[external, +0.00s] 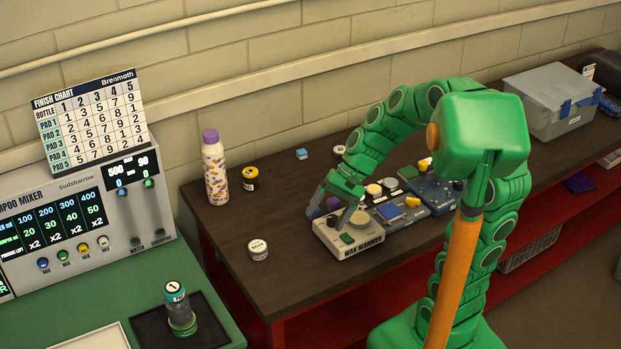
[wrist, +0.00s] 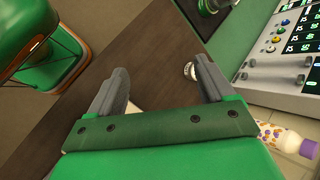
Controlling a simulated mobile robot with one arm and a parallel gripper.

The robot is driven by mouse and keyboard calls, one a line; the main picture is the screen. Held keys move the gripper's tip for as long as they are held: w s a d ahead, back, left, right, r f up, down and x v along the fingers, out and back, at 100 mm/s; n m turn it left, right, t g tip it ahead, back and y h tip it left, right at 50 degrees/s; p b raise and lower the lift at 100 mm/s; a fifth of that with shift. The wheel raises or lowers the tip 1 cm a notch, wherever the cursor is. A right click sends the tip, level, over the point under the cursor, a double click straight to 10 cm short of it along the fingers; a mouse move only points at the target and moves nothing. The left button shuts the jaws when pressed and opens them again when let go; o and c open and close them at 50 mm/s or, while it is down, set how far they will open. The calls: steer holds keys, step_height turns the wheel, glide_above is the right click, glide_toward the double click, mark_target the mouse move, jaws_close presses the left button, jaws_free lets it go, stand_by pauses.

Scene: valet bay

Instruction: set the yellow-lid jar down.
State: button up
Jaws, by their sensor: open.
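My gripper (external: 332,208) is open just above the wax warmer (external: 338,239). Its two fingers show apart in the wrist view (wrist: 160,76), with nothing held between them that I can see. A small yellow-and-black jar (external: 250,179) stands upright on the dark table, left of my gripper and near the wall; its top looks yellow. It is apart from the gripper. Another small yellow item (external: 424,165) sits by the blue device (external: 436,190), partly behind my arm, and I cannot tell what it is. My wrist hides part of the wrist view.
A purple-capped bottle (external: 215,168) stands left of the yellow-and-black jar. A white-lidded jar (external: 258,249) stands near the front left table edge. The dark table (external: 285,205) is bare between these and the warmer. A grey bin (external: 552,100) stands far right.

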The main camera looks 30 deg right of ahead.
steer(key=s+d+n+h, duration=0.5)
steer(key=s+d+h, duration=0.2)
steer(key=s+d, duration=0.9)
steer(key=shift+d+n+g+h, duration=0.4)
steer(key=shift+d, duration=0.1)
